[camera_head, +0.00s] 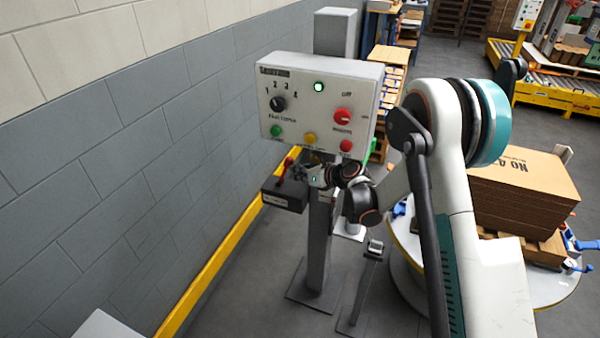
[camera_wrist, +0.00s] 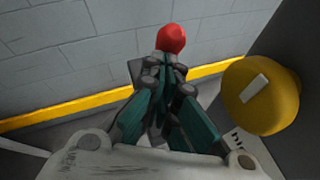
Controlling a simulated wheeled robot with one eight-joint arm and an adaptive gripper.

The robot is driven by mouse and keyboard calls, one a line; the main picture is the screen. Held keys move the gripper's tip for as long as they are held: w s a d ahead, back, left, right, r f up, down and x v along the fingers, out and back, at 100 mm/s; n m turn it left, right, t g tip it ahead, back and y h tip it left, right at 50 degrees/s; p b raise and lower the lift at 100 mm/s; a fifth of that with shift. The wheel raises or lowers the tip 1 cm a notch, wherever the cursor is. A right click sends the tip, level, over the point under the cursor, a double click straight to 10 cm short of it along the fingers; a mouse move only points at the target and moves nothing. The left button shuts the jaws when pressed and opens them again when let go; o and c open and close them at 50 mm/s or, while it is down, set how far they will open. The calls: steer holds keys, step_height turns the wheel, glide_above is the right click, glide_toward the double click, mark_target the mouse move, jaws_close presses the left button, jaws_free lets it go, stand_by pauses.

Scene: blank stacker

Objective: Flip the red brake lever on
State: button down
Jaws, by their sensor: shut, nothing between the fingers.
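The red brake lever (camera_head: 284,168) sticks up from a dark box (camera_head: 285,196) on the left side of the grey post, below the control panel. In the wrist view its rounded red end (camera_wrist: 171,38) shows just beyond my fingertips. My gripper (camera_head: 302,172) is just right of the lever, under the panel's lower edge. In the wrist view my gripper (camera_wrist: 165,72) has its fingers closed together, with nothing held. The lever's shaft is hidden behind the fingers in the wrist view. I cannot tell whether the fingertips touch the lever.
The white control panel (camera_head: 330,92) hangs above my gripper, with dials and coloured buttons. A yellow round button (camera_wrist: 262,95) is close on the right in the wrist view. A block wall (camera_head: 130,150) stands left. Boxes (camera_head: 520,190) on a round table stand right.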

stand_by(0.3)
steer(key=s+d, duration=0.8)
steer(key=d, duration=0.1)
steer(key=shift+s+d+r, duration=0.25)
steer(key=shift+d, duration=0.15)
steer(key=shift+w, duration=0.1)
